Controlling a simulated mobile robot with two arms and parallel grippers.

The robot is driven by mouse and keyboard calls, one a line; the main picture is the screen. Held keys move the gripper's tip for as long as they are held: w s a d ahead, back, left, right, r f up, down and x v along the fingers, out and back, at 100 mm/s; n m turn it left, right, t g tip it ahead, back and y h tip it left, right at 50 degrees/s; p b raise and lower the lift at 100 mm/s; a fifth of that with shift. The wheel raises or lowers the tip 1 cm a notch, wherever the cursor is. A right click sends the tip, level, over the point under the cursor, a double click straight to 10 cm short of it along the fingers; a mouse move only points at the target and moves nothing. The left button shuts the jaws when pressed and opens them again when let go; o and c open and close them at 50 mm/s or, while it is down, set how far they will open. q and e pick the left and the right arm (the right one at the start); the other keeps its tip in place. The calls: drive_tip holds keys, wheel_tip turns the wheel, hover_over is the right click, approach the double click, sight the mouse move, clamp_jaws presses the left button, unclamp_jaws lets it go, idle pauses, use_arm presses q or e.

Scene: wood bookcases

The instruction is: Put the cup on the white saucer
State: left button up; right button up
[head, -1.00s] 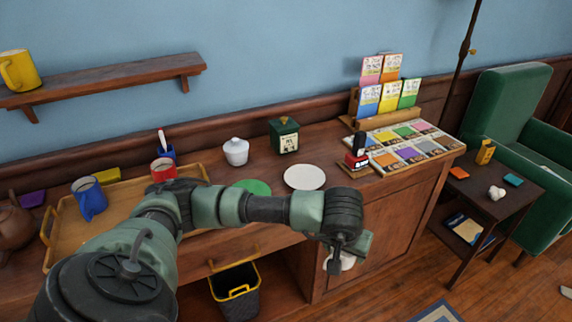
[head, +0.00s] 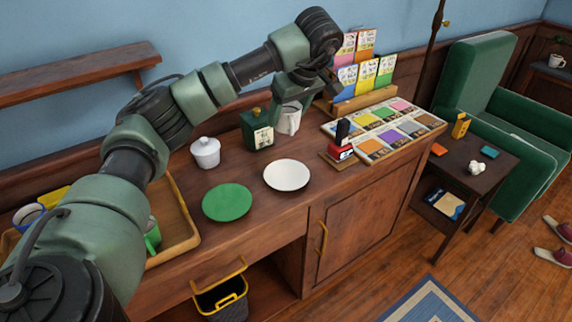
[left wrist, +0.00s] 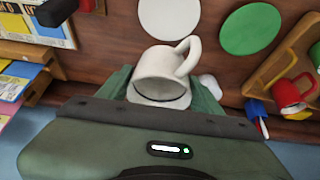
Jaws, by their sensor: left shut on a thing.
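My left gripper (head: 292,96) is shut on a white cup (head: 289,121) and holds it near the back of the counter, beside the green tin. In the left wrist view the cup (left wrist: 163,72) sits between the fingers, its handle toward the upper right. The white saucer (head: 287,175) lies empty on the counter, in front of the cup and apart from it. It also shows at the top of the left wrist view (left wrist: 170,17). My right gripper is not in view.
A green saucer (head: 227,203) lies left of the white one. A lidded white pot (head: 205,153) and a dark green tin (head: 256,131) stand behind. A red-and-black stamp (head: 341,143) and a rack of cards (head: 362,98) are at right. A wooden tray (head: 178,232) is at left.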

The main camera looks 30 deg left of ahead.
use_arm(q)
wheel_tip(320, 180, down, 11)
drive_tip(key=shift+f+p, duration=0.1)
drive_tip(key=shift+p, duration=0.3)
drive_tip(key=shift+f, duration=2.3)
drive_tip(key=o, duration=1.5)
drive_tip(key=shift+r, duration=0.1)
drive_tip(key=shift+d+r, duration=0.15)
drive_tip(key=shift+r, duration=0.2)
drive_tip(key=b+v, duration=0.1)
drive_tip(key=v, duration=1)
drive_tip(key=shift+r, duration=0.1)
